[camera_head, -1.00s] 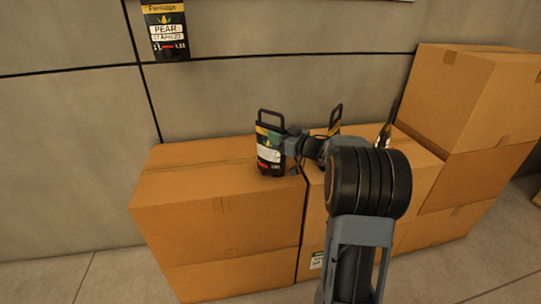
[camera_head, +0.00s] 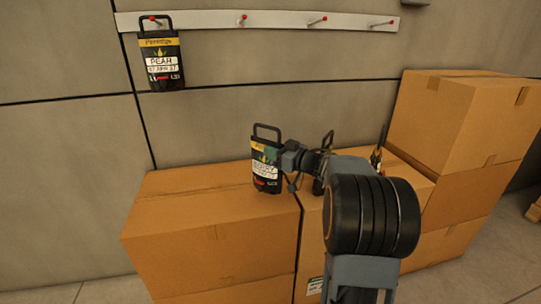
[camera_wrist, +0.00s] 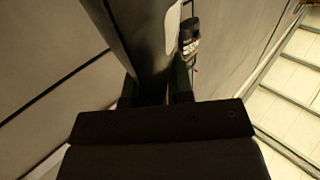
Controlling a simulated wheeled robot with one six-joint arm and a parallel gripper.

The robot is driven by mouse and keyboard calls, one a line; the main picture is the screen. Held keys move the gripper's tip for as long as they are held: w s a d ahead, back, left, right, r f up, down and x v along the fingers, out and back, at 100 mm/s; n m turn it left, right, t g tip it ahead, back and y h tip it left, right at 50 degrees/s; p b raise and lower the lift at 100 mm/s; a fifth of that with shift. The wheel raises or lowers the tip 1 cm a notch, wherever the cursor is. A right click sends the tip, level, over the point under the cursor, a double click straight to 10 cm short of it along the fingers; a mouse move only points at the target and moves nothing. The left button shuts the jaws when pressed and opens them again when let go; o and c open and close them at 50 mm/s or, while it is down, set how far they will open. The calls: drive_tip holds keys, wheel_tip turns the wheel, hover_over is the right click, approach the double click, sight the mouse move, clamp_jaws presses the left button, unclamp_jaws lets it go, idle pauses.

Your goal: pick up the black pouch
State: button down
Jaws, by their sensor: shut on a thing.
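A black pouch (camera_head: 265,172) with a loop handle, a yellow band and a white label is upright above or at the top of the left carton. My gripper (camera_head: 278,156) is shut on its upper right side. I cannot tell whether its bottom clears the carton. In the wrist view the pouch (camera_wrist: 138,35) is a large dark shape between the two fingers of my gripper (camera_wrist: 155,88). Two similar pouches stand behind my arm on the cartons, one (camera_head: 327,142) mostly hidden, one (camera_head: 377,158) partly seen. Another black pouch labelled PEAR (camera_head: 162,62) hangs on the wall.
A white rail (camera_head: 280,21) on the wall has several red-tipped pegs; those right of the hanging pouch are bare. Brown cartons (camera_head: 205,225) stand along the wall, with a taller stack (camera_head: 450,120) at the right. The left carton's top is otherwise clear.

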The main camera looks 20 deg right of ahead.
drive_tip(key=s+r+p, duration=0.3)
drive_tip(key=s+r, duration=0.4)
drive_tip(key=s, duration=0.5)
drive_tip(key=shift+d+r, duration=0.4)
drive_tip(key=shift+d, duration=0.05)
